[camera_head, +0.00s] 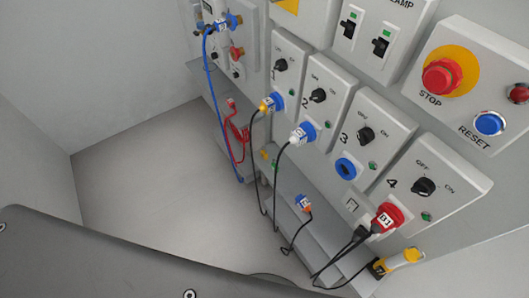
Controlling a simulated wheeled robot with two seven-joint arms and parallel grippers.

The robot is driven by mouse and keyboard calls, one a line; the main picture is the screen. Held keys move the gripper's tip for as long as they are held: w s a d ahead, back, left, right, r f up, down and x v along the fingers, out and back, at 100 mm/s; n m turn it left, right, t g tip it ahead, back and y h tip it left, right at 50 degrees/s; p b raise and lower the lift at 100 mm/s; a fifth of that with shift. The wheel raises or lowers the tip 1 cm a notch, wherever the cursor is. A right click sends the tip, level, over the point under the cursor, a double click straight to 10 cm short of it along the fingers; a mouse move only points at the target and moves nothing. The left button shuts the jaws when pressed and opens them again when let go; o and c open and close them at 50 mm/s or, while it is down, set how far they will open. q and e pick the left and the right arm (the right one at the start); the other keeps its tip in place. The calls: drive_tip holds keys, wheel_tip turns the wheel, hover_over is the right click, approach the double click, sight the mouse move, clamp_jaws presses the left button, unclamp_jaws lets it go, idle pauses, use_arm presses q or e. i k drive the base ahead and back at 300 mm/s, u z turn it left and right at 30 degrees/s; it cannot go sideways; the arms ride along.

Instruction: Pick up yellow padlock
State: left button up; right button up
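A small yellow item (265,154) lies on the low grey ledge under the panel, left of the middle, beside a small green one (275,165). It may be the yellow padlock, but it is too small to be sure. A larger yellow piece (400,262) with a dark label lies at the lower right below station 4; it looks like a cable connector. Neither of my grippers is in view.
The wall panel carries numbered switch boxes (425,185), a red STOP button (442,77) and a blue RESET button (489,123). Black cables hang from a blue-and-white plug (302,134) and a red plug (387,217). A red cable (238,140) hangs at left. The floor (150,190) is clear.

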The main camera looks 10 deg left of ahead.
sight(263, 153)
drive_tip(key=z, duration=2.45)
drive_tip(key=k, duration=0.8)
drive_tip(key=u, duration=1)
